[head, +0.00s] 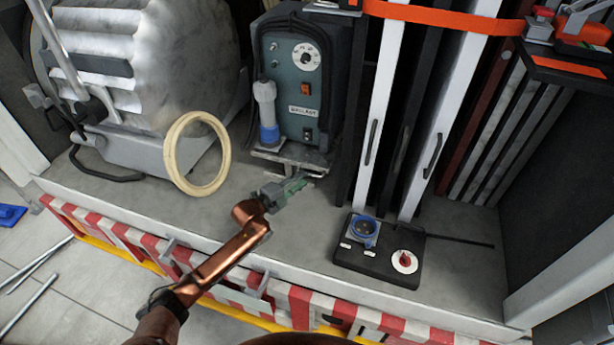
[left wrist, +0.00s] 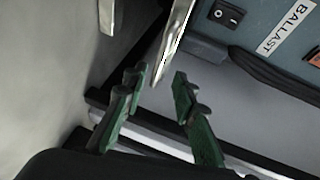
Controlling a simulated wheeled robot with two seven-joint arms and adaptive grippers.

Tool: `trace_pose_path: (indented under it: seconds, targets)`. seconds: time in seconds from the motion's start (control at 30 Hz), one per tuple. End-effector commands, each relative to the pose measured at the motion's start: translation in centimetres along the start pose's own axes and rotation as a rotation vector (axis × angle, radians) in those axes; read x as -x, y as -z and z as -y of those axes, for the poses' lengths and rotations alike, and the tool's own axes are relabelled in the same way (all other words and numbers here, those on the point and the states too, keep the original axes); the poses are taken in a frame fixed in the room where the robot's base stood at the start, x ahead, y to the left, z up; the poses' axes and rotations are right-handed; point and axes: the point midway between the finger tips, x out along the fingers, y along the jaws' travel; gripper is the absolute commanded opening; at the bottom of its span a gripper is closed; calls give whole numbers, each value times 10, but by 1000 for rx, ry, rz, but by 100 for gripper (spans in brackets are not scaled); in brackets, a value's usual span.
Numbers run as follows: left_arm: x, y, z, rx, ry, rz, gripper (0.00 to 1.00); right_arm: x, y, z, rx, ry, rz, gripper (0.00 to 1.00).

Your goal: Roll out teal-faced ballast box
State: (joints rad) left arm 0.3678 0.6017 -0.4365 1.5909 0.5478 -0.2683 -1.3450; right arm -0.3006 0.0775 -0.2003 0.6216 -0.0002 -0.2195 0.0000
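The ballast box (head: 292,85) stands upright on the truck bed, with a teal face, a white dial, switches and a BALLAST label. A blue-and-grey connector (head: 265,110) sits at its front left. A metal bracket (head: 290,157) juts out at its foot. My left gripper (head: 298,184) is just in front of and below this bracket. In the left wrist view the gripper's green fingers (left wrist: 158,80) are apart, with a pale metal bar (left wrist: 173,38) reaching toward the gap between them. Contact cannot be told. The box's teal face also shows there (left wrist: 265,22). My right gripper is out of view.
A cream ring (head: 170,155) and a ribbed, pale drum-like unit (head: 165,60) stand to the left. A black board (head: 375,272) with a blue socket and red knob lies at the right. Tall white panels (head: 385,100) stand right of the box. A red-and-white striped edge (head: 130,240) runs along the front.

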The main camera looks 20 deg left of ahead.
Motion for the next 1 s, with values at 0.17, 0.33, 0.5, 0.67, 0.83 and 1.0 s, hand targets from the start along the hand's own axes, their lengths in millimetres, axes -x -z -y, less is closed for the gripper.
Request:
trace_pose_path:
  seconds: [0.17,0.33,0.5,0.67,0.83,1.0]
  targets:
    - [-27,-1,0,2,-1,2,26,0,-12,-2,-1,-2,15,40]
    - [-39,-1,-1,2,-2,2,26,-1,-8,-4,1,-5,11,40]
    - [-40,-2,-2,3,-3,4,26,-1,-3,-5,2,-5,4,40]
    - [-39,-3,-2,3,-2,5,24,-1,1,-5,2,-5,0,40]
    - [-39,-3,-2,3,-2,5,12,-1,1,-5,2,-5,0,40]
    - [-39,-2,-2,3,-3,5,0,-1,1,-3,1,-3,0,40]
